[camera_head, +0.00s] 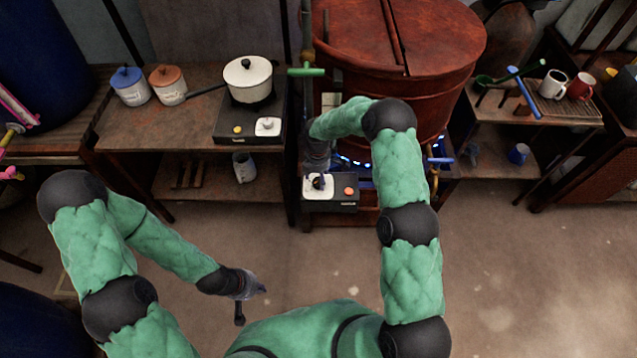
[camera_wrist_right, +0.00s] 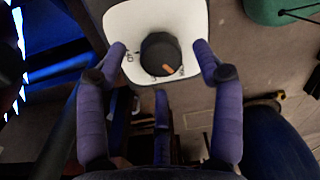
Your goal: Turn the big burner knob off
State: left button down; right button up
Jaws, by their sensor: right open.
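The big burner knob (camera_wrist_right: 161,55) is round and black with an orange mark, on a white plate (camera_wrist_right: 118,25) in the right wrist view. In the head view the knob (camera_head: 318,183) sits on the control box (camera_head: 345,205) in front of the red vat. My right gripper (camera_wrist_right: 160,68) is open, its fingers on either side of the knob with gaps showing. In the head view my right gripper (camera_head: 318,172) is at the box and partly covers the plate. My left gripper (camera_head: 252,292) hangs over the floor, away from the box; its jaw opening is unclear.
The red vat (camera_head: 440,100) stands behind the box, with blue flames (camera_head: 352,163) below it. A small stove (camera_head: 250,127) with a white pot (camera_head: 248,80) is on the left bench. A mug shelf (camera_head: 565,105) stands at the right. The front floor is free.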

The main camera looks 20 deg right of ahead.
aim_at(319, 183)
jog(key=shift+f+b, duration=0.35)
jog(key=shift+f, duration=1.05)
jog(key=c, duration=1.1)
jog(key=shift+c, duration=0.2)
jog(key=m, duration=0.5)
jog(key=shift+s+d+m+b, duration=0.1)
jog(key=shift+m+b, duration=0.2)
jog(key=shift+b, duration=0.05)
jog(key=m+b, duration=0.1)
jog(key=m, duration=0.5)
jog(key=shift+s+f, duration=0.1)
jog(key=m+b, duration=0.1)
jog(key=m, duration=0.5)
jog(key=shift+m, duration=0.3)
jog(key=m, duration=0.5)
jog(key=shift+s+m+b, duration=0.15)
jog(key=shift+m+b, duration=0.15)
jog(key=shift+b, duration=0.1)
